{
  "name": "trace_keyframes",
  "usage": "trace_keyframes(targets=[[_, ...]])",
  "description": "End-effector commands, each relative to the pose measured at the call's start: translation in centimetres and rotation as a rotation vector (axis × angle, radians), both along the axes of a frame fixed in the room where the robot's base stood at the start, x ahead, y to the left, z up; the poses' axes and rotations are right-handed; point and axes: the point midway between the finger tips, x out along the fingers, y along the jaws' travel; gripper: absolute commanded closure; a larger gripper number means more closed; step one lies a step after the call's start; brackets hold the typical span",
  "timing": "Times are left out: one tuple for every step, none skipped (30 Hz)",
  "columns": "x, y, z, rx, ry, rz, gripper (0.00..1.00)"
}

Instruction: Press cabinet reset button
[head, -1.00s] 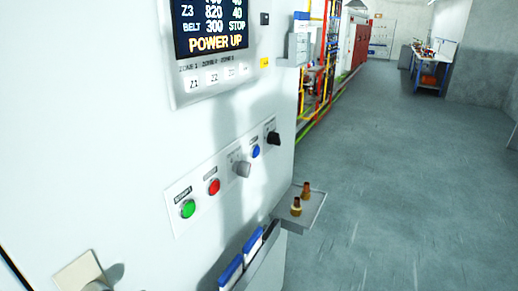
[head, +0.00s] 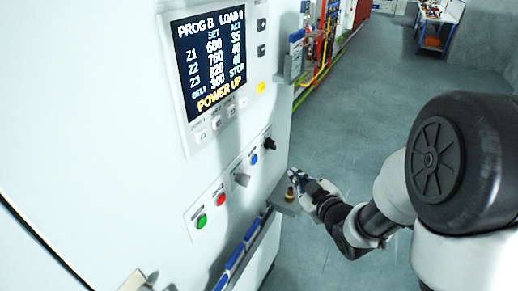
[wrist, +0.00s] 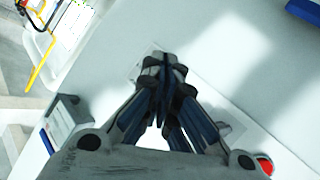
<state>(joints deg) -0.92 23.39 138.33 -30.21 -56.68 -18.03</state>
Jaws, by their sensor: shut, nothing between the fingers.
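The white cabinet (head: 150,150) carries a button strip with a green button (head: 201,221), a red button (head: 221,199), a grey knob (head: 241,179), a blue button (head: 253,159) and a black knob (head: 270,143). The small labels are too blurred to read, so I cannot tell which button is reset. My gripper (head: 295,176) is shut and empty, to the right of and below the blue button, apart from it. In the wrist view, its closed fingers (wrist: 165,72) cover part of the strip, and a red button (wrist: 264,164) shows at lower right.
A display (head: 210,60) reading POWER UP sits above the strip. Open floor (head: 345,110) lies to the right.

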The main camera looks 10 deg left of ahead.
Motion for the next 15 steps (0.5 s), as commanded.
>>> trace_keyframes(targets=[[0.0,0.0,0.0,0.0,0.0,0.0,1.0],[0.0,0.0,0.0,0.0,-0.001,-0.001,1.0],[0.0,0.0,0.0,0.0,-0.001,-0.001,1.0],[0.0,0.0,0.0,0.0,-0.001,-0.001,1.0],[0.0,0.0,0.0,0.0,-0.001,-0.001,1.0],[0.0,0.0,0.0,0.0,-0.001,-0.001,1.0],[0.0,0.0,0.0,0.0,-0.001,-0.001,1.0],[0.1,0.1,0.0,0.0,-0.001,-0.001,1.0],[0.1,0.2,0.0,0.0,-0.001,-0.001,1.0],[0.2,0.3,0.0,0.0,-0.001,-0.001,1.0],[0.2,0.5,0.0,0.0,-0.001,-0.001,1.0],[0.3,0.9,0.0,0.0,-0.001,0.001,1.0],[0.4,1.2,0.1,0.0,-0.001,0.002,1.0],[0.6,1.5,0.1,0.0,-0.001,0.001,1.0],[0.7,2.0,0.1,-0.001,-0.002,0.002,1.0]])
